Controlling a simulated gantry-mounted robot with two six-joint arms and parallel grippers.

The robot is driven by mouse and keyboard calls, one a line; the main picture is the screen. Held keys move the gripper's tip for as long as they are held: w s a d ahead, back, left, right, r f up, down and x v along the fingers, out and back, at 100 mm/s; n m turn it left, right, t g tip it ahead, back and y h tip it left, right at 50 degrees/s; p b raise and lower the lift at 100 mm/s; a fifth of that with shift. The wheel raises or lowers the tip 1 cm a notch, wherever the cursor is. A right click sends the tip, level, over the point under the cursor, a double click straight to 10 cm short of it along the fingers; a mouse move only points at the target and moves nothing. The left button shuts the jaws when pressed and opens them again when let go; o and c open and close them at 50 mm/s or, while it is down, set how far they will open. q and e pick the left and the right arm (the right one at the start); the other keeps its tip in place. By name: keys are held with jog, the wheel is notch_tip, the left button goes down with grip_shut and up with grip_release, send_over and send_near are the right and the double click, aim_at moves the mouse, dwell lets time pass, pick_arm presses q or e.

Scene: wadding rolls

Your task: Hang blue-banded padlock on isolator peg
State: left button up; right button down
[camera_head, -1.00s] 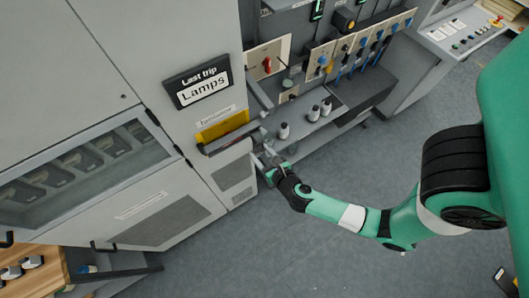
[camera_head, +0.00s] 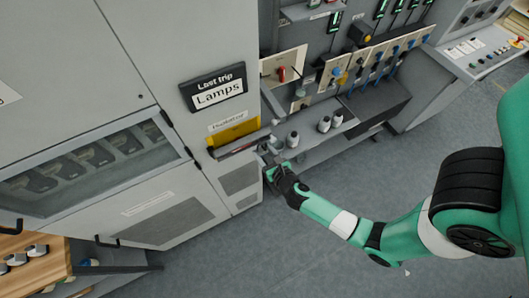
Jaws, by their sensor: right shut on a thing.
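My right gripper (camera_head: 272,168) is low in front of the grey cabinet, just below and right of the yellow pocket. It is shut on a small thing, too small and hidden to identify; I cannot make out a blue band. A pale panel (camera_head: 268,68) with a red handle (camera_head: 281,73) is on the wall above, apart from the gripper. I cannot tell an isolator peg clearly there. My left gripper is not in view.
A yellow pocket (camera_head: 232,132) with a dark ledge projects from the cabinet close to the gripper. Pale, dark-topped cylinders (camera_head: 324,124) stand on the grey shelf behind. Blue-knobbed panels (camera_head: 378,53) line the wall. The floor (camera_head: 270,245) in front is clear.

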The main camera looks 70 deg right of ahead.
dwell(0.3)
jog(key=shift+c, duration=0.6)
grip_release()
jog(key=v, duration=1.1)
jog(key=shift+s+a, duration=0.2)
jog(key=shift+s, duration=0.05)
jog(key=shift+r, duration=0.15)
